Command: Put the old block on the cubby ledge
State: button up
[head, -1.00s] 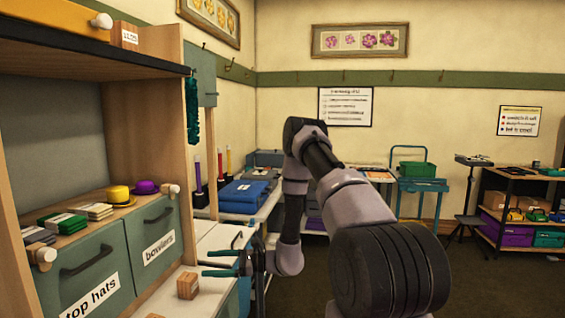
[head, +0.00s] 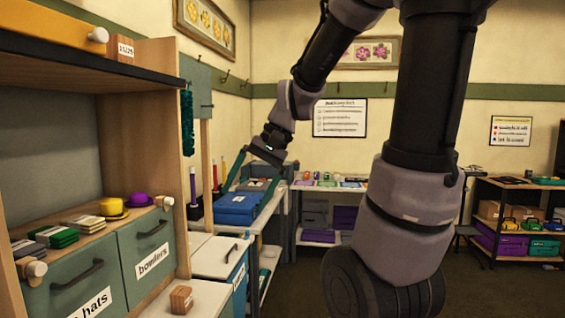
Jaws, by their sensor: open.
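A small wooden block (head: 181,300) sits on the pale counter at the bottom, below the drawers; its faint marking is unreadable. A second wooden block (head: 126,49) with a white label stands on the cabinet's upper shelf at top left; I cannot tell which one is the old block. The cubby is the open grey-backed niche, and its wooden ledge (head: 128,214) above the drawers holds hats and stacked items.
On the ledge are a yellow hat (head: 112,206), a purple hat (head: 138,199) and card stacks (head: 56,236). Round knobs stand at its front edge. A blue case (head: 236,208) lies behind my gripper. A shelf rack (head: 517,220) stands at right; open floor lies between.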

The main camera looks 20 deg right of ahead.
jog(key=s+d+r+n+t+h, duration=0.1)
jog(key=s+d+r+t+h, duration=0.2)
jog(key=s+d+r+t, duration=0.2)
notch_tip(320, 180, up, 2)
jog(key=shift+s+d+h, duration=0.3)
jog(key=shift+d, duration=0.3)
